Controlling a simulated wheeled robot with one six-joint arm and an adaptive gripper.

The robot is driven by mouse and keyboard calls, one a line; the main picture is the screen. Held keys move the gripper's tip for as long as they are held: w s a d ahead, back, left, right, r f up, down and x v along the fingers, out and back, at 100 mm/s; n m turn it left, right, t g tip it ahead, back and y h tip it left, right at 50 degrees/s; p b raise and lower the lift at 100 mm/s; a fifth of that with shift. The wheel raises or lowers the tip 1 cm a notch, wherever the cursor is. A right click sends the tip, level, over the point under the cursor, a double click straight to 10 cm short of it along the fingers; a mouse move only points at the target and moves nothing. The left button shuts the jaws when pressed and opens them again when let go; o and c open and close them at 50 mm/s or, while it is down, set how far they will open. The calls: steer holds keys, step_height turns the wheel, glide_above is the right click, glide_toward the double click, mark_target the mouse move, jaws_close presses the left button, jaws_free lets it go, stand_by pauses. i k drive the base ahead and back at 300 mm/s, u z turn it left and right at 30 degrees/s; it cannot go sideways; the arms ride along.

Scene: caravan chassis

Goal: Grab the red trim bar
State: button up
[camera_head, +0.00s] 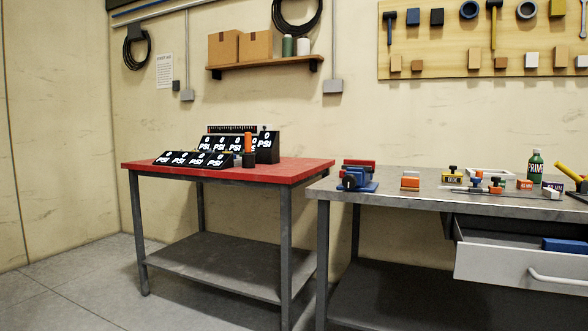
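A short red bar (366,163) shows at the left end of the grey workbench (425,188). It lies level at the top of a blue vise (360,184), toward its back. I cannot tell whether it is clamped in the jaws or is part of the vise. The vise's dark front parts hide some of what is behind them. No other loose red bar shows clearly. My gripper is not in view.
A red-topped table (300,165) with several black PSI displays (185,158) stands at the left. An orange block (411,181), clamps, a green bottle (535,166) and other small items stand on the workbench. Its drawer (520,262) is pulled open. Floor at the front left is clear.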

mark_target(360, 162)
steer(key=u, duration=1.15)
steer(key=i, duration=1.45)
steer(key=z, duration=0.45)
steer(key=i, duration=0.75)
steer(key=z, duration=0.75)
